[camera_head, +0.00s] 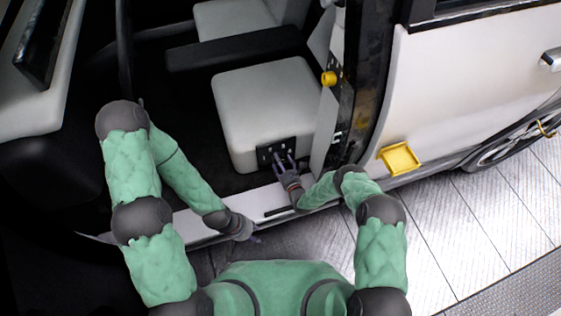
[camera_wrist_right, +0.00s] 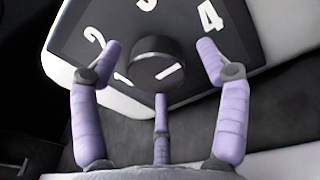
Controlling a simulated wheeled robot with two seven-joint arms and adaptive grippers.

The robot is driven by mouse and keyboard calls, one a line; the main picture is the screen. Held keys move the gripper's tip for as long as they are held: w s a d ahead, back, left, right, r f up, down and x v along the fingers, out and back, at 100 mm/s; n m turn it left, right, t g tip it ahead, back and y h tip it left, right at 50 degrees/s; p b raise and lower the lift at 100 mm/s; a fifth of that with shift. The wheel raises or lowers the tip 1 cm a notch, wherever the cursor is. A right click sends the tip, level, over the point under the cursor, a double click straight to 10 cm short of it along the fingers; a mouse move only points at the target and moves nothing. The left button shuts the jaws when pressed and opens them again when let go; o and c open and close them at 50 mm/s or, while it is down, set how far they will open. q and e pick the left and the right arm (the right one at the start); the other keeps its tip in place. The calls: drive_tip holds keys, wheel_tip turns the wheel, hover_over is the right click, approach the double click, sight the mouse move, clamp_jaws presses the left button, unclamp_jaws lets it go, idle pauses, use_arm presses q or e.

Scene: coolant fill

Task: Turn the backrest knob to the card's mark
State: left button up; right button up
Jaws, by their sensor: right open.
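The black knob (camera_wrist_right: 152,60) stands on a dark panel (camera_wrist_right: 80,20) with white numerals 1 to 4 around it. A white line shows on the knob's lower right side. In the head view the panel (camera_head: 264,153) is on the side of the light grey seat. My right gripper (camera_head: 285,158) is at the panel. In the wrist view its purple fingers are spread, two to either side of the knob and one below it, with no clear contact. My left gripper (camera_head: 250,236) hangs low by the door sill, away from the seat; its fingers are too small to read. I cannot make out a card.
A yellow tray (camera_head: 400,158) is on the vehicle's white side, right of the door opening. A yellow fitting (camera_head: 329,78) is on the dark door pillar. The white sill (camera_head: 260,200) runs below the seat. Plank-like floor outside is clear on the right.

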drive_tip(key=shift+s, duration=0.1)
drive_tip(key=v, duration=1.2)
idle(0.4)
